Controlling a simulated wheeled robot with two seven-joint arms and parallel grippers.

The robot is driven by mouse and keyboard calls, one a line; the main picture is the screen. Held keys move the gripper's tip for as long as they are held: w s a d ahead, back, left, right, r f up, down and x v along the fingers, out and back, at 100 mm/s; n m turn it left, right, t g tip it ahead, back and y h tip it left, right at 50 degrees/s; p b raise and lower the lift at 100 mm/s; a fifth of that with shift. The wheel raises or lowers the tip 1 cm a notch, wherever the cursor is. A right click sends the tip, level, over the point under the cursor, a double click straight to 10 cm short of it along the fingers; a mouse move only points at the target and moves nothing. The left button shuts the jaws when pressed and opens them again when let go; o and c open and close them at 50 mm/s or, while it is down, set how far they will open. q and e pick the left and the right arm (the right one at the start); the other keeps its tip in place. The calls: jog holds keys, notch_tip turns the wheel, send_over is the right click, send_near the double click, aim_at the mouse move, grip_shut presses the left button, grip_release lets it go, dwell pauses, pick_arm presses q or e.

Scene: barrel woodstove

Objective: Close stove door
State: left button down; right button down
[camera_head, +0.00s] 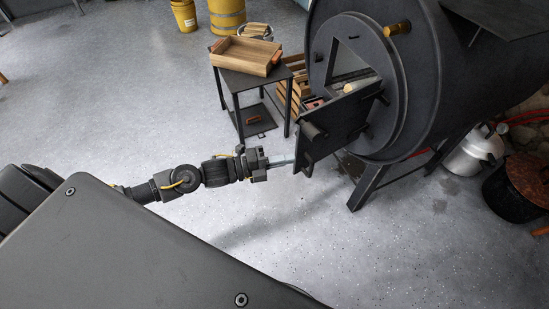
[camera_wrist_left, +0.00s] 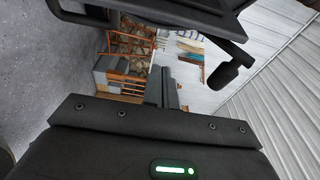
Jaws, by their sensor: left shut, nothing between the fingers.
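The barrel stove (camera_head: 440,85) is a dark metal drum on legs at the upper right of the head view. Its door (camera_head: 338,120) is a dark square plate that stands open, swung out from the stove's front. Logs show in the opening behind it. My left gripper (camera_head: 290,162) is shut and empty, with its fingertips at the near edge of the door; I cannot tell whether they touch it. In the left wrist view the shut fingers (camera_wrist_left: 162,88) point away from the camera, and a dark knob (camera_wrist_left: 226,74) on a bar is to their right. My right gripper is not in view.
A small dark side table (camera_head: 240,85) with a wooden tray (camera_head: 246,57) stands left of the stove. A wooden crate (camera_head: 292,90) is behind it. Yellow buckets (camera_head: 226,14) stand at the back. A metal can (camera_head: 472,152) is at the right. The floor in front is clear.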

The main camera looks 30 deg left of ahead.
pick_arm(q)
jog(key=shift+w+d+p, duration=0.2)
jog(key=shift+w+p, duration=0.1)
jog(key=shift+w, duration=1.05)
jog(key=shift+w+d+p, duration=0.15)
jog(key=shift+w+p, duration=0.15)
jog(key=shift+w, duration=1.05)
